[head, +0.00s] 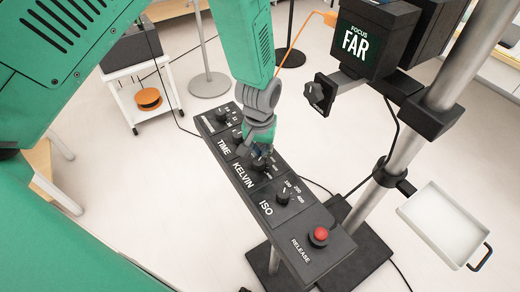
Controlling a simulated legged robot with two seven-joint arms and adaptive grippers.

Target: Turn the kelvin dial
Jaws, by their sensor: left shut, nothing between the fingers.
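The kelvin dial (258,163) is a black knob on a long dark control panel (312,236), beside the white KELVIN label. My left gripper (259,153) is over this dial, pointing down, with its fingers shut. The fingertips are at or just above the knob and partly hide it; I cannot tell whether they touch it. The dial's pointer is not clear. My right gripper is out of view.
On the panel, the TIME dial (238,138) is just behind, the ISO dial (283,195) just in front, and a red RELEASE button (318,236) at the near end. A metal pole (410,130) with a FOCUS FAR box (362,42) and a white tray (447,226) stand right.

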